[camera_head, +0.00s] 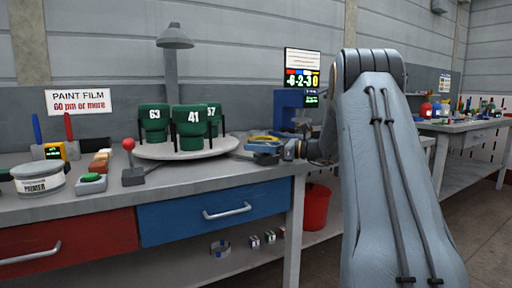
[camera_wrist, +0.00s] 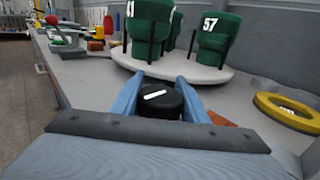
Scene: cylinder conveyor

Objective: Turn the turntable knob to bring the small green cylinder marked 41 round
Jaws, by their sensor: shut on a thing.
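The small green cylinder marked 41 (camera_head: 189,134) stands upright at the front of the round white turntable (camera_head: 160,152), between the green cylinders marked 63 (camera_head: 153,122) and 57 (camera_head: 214,112). In the wrist view, a green cylinder (camera_wrist: 149,32) whose number is partly cut off stands on the turntable (camera_wrist: 195,71), left of the one marked 57 (camera_wrist: 213,40). My gripper (camera_wrist: 160,88) has its two blue fingers shut on a black knob (camera_wrist: 162,103) with a white mark, beside the turntable's edge. In the head view, my gripper is low over the bench, right of the turntable.
A yellow ring (camera_wrist: 288,112) lies on the bench near my gripper. A blue device (camera_head: 290,110) and a display (camera_head: 303,68) stand behind.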

